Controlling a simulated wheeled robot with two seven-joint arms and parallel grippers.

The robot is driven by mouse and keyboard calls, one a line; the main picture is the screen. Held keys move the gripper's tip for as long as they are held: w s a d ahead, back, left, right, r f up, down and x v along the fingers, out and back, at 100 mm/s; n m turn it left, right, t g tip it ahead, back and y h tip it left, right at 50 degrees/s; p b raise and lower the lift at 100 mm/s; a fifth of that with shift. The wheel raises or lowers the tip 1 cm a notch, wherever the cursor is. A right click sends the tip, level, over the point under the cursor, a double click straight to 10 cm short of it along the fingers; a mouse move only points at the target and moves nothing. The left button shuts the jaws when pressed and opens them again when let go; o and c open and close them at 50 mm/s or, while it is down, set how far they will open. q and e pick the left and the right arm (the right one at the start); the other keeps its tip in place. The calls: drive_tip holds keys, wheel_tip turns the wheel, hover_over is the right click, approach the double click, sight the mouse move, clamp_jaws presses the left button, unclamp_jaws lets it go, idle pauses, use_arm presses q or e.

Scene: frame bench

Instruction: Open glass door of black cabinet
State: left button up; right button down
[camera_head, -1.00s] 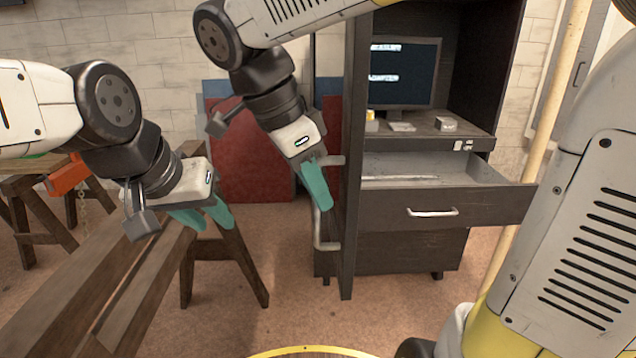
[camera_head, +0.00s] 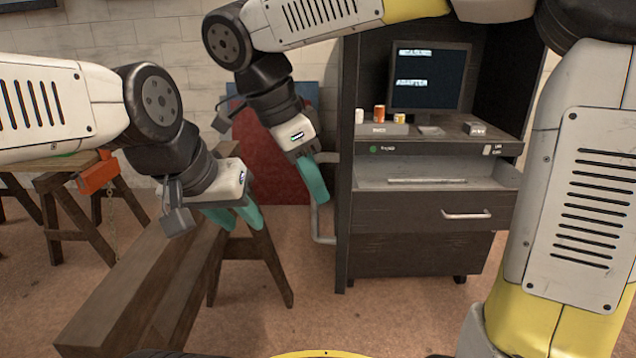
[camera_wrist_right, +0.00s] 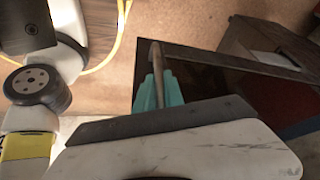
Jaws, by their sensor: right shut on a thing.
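The black cabinet (camera_head: 427,255) stands right of centre in the head view. Its door (camera_head: 346,120) is swung out at the cabinet's left side and shows nearly edge-on. The pale bar handle (camera_head: 323,240) sticks out from the door's left face. My right gripper (camera_head: 316,180) is shut on this handle and hides its middle. In the right wrist view the fingers (camera_wrist_right: 158,92) close around the handle (camera_wrist_right: 157,58), with the dark-framed door (camera_wrist_right: 215,62) beside them. My left gripper (camera_head: 237,216) is open and empty, left of the door, above a wooden beam.
A drawer (camera_head: 400,212) below the shelf is pulled out. A monitor (camera_head: 430,77) and small items stand inside the cabinet. A wooden sawhorse beam (camera_head: 150,275) lies below my left gripper. An orange clamp (camera_head: 98,172) is at the far left. Floor before the cabinet is clear.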

drive_tip(key=c, duration=1.5)
unclamp_jaws()
drive_tip(key=shift+o, duration=0.2)
drive_tip(key=v, duration=0.7)
drive_tip(key=shift+r, duration=0.3)
drive_tip(key=shift+a, duration=0.1)
